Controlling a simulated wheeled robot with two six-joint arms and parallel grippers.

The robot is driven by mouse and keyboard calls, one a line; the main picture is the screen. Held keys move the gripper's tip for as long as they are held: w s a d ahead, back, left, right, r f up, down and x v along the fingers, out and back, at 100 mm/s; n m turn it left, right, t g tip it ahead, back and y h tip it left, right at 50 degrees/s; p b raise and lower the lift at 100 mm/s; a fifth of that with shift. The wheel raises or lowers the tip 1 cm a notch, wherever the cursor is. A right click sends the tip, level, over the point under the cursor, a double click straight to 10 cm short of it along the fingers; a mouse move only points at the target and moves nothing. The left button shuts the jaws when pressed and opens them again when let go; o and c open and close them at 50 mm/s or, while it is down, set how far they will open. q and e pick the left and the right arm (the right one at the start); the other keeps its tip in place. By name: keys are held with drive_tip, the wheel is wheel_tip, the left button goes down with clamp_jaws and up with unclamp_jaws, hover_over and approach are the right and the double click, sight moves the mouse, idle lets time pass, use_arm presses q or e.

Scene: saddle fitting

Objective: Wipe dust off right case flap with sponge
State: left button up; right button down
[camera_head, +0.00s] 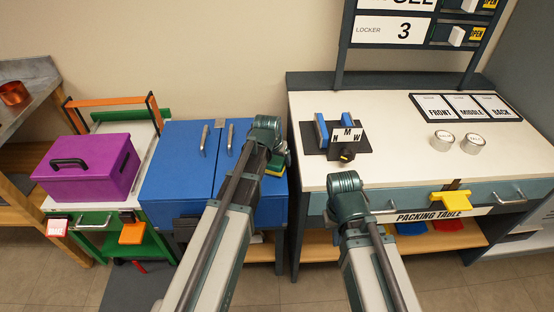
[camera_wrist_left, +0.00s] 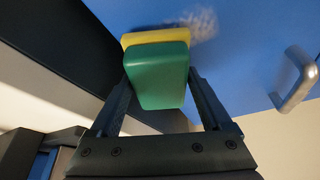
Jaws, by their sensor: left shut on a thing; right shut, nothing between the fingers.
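The blue case (camera_head: 165,185) has two flaps with grey handles. The right case flap (camera_head: 222,185) is partly hidden by my left arm; its blue surface fills much of the left wrist view (camera_wrist_left: 245,65), with a handle (camera_wrist_left: 298,85) at right. My left gripper (camera_head: 272,148) is over that flap's right part, shut on the green and yellow sponge (camera_wrist_left: 158,75). The sponge's yellow side faces the flap; I cannot tell whether it touches. A greyish dust patch (camera_wrist_left: 203,22) lies just beyond the sponge. My right gripper (camera_head: 345,181) is shut and empty by the packing table's front edge.
The packing table (camera_head: 400,170) stands right of the case, bearing a black stand with blue posts (camera_head: 336,135), two round tins (camera_head: 456,141) and label cards (camera_head: 465,107). A purple box (camera_head: 90,172) sits on a green-framed cart at left.

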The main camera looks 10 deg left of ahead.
use_arm(q)
drive_tip(key=shift+r+p, duration=1.85)
drive_tip(key=shift+r, duration=0.4)
drive_tip(key=shift+r, duration=0.1)
wheel_tip(320, 180, up, 3)
drive_tip(key=p, duration=0.3)
